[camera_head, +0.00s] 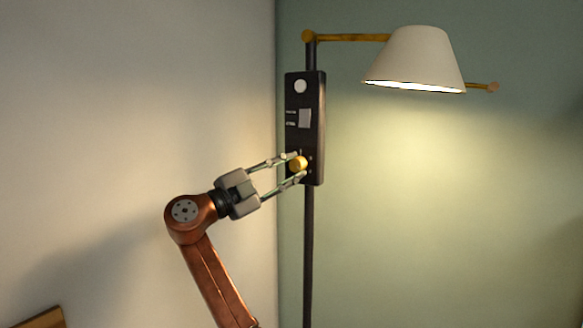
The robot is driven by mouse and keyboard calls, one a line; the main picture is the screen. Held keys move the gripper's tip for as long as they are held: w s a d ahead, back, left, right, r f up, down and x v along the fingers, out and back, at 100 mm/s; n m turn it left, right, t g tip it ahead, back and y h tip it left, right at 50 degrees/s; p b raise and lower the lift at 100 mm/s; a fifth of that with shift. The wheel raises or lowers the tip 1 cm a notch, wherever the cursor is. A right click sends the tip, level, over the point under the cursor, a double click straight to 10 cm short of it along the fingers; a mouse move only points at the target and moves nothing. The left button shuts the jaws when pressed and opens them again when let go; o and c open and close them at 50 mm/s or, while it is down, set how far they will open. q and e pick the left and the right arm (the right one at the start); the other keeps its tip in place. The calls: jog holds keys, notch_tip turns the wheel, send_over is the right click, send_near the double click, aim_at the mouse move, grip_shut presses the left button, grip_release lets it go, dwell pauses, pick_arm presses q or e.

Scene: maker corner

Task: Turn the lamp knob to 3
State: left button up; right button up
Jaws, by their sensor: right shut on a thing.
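The lamp knob (298,163) is a small round brass knob on the lower part of a black control box (317,140). The box is mounted on the dark lamp pole (308,250). My right gripper (297,167) reaches in from the lower left and is shut on the knob, one finger above it and one below. Small marks show around the knob, but the numbers and the knob's setting are too small to read. The lamp shade (415,57) is cream and lit underneath. My left gripper is not in view.
A brass arm (352,38) carries the shade out to the right from the pole top. A white round button (300,86) and a grey plate (304,118) are on the box above the knob. A wooden edge (42,318) shows at the lower left. The space right of the pole is clear.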

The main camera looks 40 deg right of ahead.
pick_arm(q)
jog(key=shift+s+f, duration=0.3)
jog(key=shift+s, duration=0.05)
pick_arm(e)
jog(key=shift+m, duration=0.4)
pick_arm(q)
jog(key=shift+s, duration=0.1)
pick_arm(e)
jog(key=o, duration=1.2)
jog(key=shift+c, duration=0.2)
jog(key=shift+a, duration=0.15)
jog(key=v, duration=1.2)
jog(key=shift+w, duration=0.15)
